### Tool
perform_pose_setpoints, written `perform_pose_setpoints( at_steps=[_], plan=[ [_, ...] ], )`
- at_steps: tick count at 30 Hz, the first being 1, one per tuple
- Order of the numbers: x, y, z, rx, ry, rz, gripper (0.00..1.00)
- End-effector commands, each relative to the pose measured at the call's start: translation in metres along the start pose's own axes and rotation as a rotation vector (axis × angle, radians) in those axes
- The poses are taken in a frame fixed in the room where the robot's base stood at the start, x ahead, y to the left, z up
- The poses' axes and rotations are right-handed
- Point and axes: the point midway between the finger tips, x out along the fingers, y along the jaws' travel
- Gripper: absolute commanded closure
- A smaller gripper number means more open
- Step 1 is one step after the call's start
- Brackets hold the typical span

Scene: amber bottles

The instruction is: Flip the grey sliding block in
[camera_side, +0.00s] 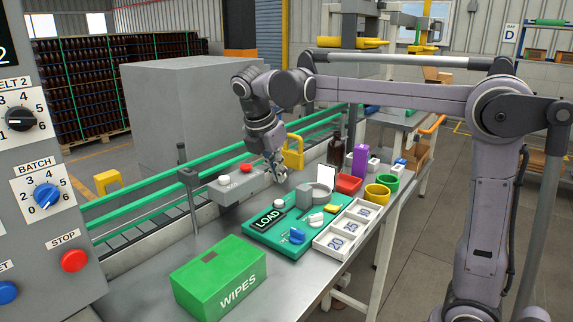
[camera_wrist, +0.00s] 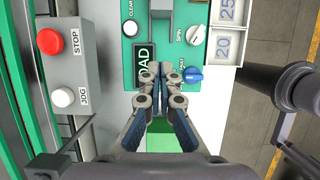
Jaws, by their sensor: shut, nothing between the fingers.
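In the side view my gripper (camera_side: 276,174) hangs above the work, beside the grey button box (camera_side: 240,190). I cannot pick out a grey sliding block for certain. A round grey housing (camera_side: 312,196) stands at the back of the green panel (camera_side: 262,228), with a white upright plate (camera_side: 327,177) behind it. A grey part of the panel shows at the top of the wrist view, partly cut off.
The panel carries a white SPIN knob (camera_wrist: 195,34) and a blue knob (camera_wrist: 193,74). The button box has a red STOP button (camera_wrist: 50,41) and white JOG button (camera_wrist: 63,97). A green WIPES box (camera_side: 220,275), numbered white tray (camera_side: 335,238) and yellow cup (camera_side: 376,194) stand nearby.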

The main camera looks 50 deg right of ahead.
Motion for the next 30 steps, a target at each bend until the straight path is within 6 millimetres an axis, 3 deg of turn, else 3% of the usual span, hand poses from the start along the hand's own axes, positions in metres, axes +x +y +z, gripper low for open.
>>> perform_pose_setpoints(
  at_steps=[6,20,23,30],
  plan=[
    [-0.014,0.000,0.000,-0.001,0.000,0.000,1.00],
    [-0.014,-0.004,-0.001,0.033,0.010,0.012,1.00],
    [-0.010,-0.014,-0.006,0.131,0.038,0.047,1.00],
    [0.011,-0.054,-0.031,0.569,0.200,0.173,1.00]
  ],
)
